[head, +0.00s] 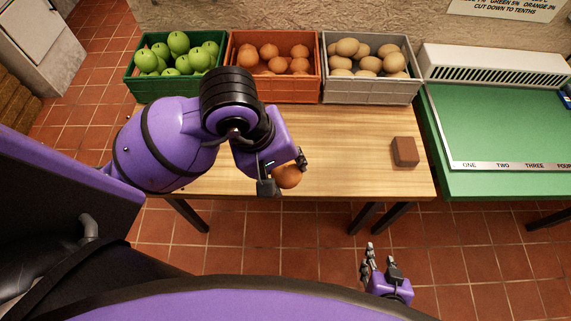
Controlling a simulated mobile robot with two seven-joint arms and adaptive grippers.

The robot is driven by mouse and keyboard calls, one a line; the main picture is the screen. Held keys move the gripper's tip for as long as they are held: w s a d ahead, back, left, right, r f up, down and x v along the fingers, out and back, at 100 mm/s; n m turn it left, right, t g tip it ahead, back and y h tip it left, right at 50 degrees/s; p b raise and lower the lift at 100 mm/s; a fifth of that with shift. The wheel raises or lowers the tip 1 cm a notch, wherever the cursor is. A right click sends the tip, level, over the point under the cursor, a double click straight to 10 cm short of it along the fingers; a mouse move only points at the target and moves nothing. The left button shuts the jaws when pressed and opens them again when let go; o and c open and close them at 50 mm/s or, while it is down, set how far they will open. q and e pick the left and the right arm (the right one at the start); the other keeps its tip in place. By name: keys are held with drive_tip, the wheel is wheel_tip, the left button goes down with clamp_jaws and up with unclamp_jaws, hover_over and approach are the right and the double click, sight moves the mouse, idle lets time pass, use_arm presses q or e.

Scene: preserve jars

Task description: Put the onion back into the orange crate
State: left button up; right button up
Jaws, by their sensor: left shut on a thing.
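The onion (288,178), round and orange-brown, is at the front edge of the wooden table. My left gripper (285,173) is shut on it, with a finger on either side. Whether the onion touches the table I cannot tell. The orange crate (275,92) stands at the back middle of the table, holding several similar orange-brown onions. My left arm covers part of the table between the crates and the onion. My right gripper (380,259) is open and empty, low in the view in front of the table.
A green crate (160,88) of green apples stands left of the orange crate, and a grey crate (370,92) of potatoes stands right. A brown block (405,152) lies at the table's right. A green table (490,120) adjoins. The wooden middle right is clear.

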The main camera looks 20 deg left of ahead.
use_arm(q)
drive_tip(key=shift+s+a, duration=0.15)
drive_tip(key=shift+s, duration=0.05)
drive_tip(key=shift+f, duration=0.15)
